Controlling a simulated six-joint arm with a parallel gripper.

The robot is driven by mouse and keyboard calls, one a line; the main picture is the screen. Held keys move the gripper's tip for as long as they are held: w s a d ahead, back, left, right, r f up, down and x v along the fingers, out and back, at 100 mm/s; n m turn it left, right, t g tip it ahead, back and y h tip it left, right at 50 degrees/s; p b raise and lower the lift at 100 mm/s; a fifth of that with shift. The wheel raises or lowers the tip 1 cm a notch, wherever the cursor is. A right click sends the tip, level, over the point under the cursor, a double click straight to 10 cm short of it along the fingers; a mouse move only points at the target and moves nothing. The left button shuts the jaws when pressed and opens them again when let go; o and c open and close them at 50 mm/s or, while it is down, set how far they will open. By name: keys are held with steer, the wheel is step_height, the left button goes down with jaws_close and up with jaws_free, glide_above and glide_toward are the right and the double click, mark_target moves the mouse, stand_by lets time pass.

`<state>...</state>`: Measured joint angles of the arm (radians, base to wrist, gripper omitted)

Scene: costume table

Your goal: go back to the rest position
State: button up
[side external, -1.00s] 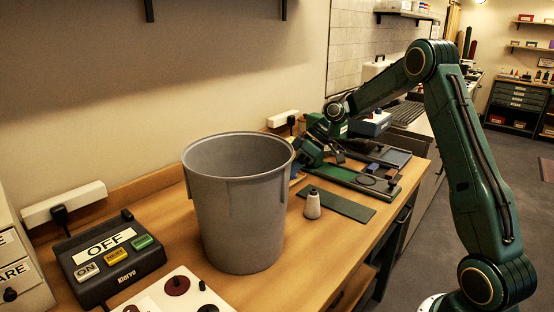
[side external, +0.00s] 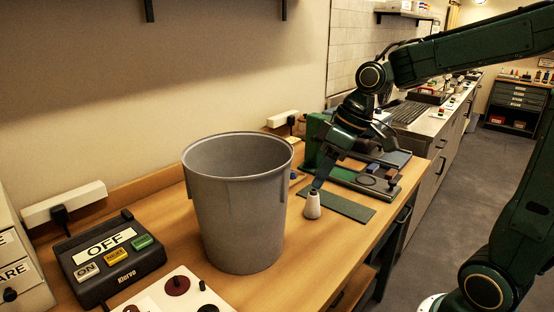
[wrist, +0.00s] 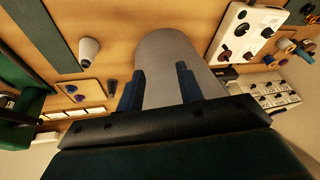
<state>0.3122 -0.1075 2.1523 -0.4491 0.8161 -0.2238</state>
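My gripper (side external: 318,184) points downward over the wooden table in the side view, with its blue fingers just behind or above the small pale cone (side external: 312,207); the exact gap cannot be told there. In the wrist view my gripper (wrist: 160,78) has its two blue fingers spread apart with nothing between them. The cone (wrist: 89,52) stands clear to the left of the fingers in that view. The large grey bin (side external: 235,215) stands left of my gripper. The bin (wrist: 170,50) also shows beyond the fingers in the wrist view.
A green machine (side external: 318,135) stands behind my gripper, and a flat green mat (side external: 350,206) lies to its right. A black switch box (side external: 108,262) marked OFF and a white panel (side external: 165,296) are at the front left. The floor to the right is open.

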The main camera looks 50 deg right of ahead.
steer(key=s+a+r+m+t+h, duration=0.1)
steer(key=s+m+t+h, duration=0.1)
steer(key=s, duration=1.3)
steer(key=shift+a+r+m+h, duration=0.3)
steer(key=shift+r+m, duration=0.05)
steer(key=shift+m, duration=0.25)
steer(key=shift+s, duration=0.1)
